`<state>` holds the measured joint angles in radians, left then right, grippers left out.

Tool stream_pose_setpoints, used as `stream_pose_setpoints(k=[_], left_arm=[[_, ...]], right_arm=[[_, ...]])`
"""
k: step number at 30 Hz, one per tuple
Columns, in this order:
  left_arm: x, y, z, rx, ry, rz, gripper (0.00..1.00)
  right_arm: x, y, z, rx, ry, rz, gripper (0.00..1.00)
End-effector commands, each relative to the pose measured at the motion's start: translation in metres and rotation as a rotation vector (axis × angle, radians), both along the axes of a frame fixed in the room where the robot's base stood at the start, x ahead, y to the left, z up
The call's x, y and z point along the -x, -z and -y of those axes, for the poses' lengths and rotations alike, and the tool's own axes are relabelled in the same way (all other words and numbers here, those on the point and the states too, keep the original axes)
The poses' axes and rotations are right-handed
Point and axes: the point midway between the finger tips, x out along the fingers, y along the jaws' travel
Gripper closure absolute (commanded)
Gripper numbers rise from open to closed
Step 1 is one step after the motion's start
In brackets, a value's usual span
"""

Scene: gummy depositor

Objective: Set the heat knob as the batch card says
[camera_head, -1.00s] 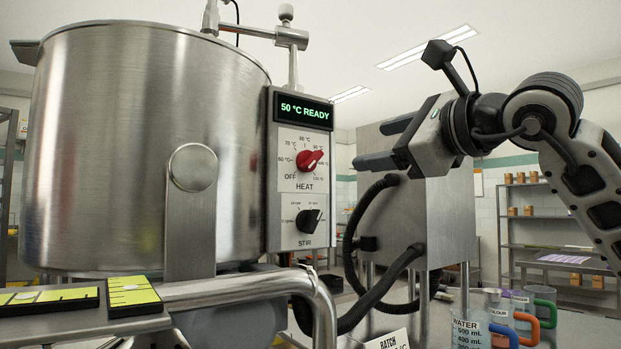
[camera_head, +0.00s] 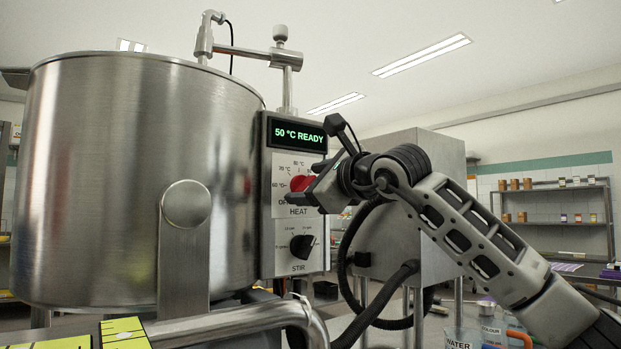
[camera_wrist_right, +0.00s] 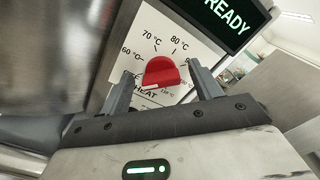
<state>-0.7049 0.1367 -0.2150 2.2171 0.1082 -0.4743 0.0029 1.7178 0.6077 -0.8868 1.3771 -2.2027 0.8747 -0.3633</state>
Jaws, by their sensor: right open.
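The red heat knob (camera_head: 300,184) sits on the white HEAT dial of the control panel (camera_head: 267,240) on the kettle's side. In the head view my right gripper (camera_head: 312,188) is in front of the dial and hides its right part. In the right wrist view the knob (camera_wrist_right: 161,73) lies between the two open fingers of my gripper (camera_wrist_right: 160,88), with a gap on each side. The marks 60, 70 and 80 °C show around it; others are partly hidden. The display (camera_head: 298,134) reads "50 °C READY". The batch card is not in view. My left gripper is not in view.
The black STIR knob (camera_head: 302,246) is just below the heat dial. The big steel kettle (camera_head: 130,180) fills the left. A steel cabinet (camera_head: 440,220) with black hoses stands behind my right arm. Measuring jugs (camera_head: 462,338) are at the bottom right.

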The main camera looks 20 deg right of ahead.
Motion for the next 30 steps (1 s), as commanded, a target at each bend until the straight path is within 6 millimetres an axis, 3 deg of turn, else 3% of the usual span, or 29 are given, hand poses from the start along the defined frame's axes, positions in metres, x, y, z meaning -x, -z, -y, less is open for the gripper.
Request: stream_pose_setpoints(k=[8,12,13,23,30], left_arm=[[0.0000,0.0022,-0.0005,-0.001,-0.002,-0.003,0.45],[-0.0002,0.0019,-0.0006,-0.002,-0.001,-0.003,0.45],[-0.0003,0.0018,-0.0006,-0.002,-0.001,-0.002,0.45],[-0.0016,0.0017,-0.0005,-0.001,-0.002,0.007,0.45],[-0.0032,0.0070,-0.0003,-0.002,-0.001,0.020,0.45]], right_arm=[[-0.0011,0.0006,-0.0003,0.000,0.001,-0.001,0.39],[-0.0009,0.0005,-0.0002,0.000,0.001,-0.001,0.78],[-0.0009,0.0005,-0.0002,0.000,0.000,-0.001,0.81],[-0.0008,0.0016,-0.0002,-0.033,0.000,-0.014,0.81],[-0.0009,0.0025,0.0000,-0.159,-0.001,-0.059,0.81]])
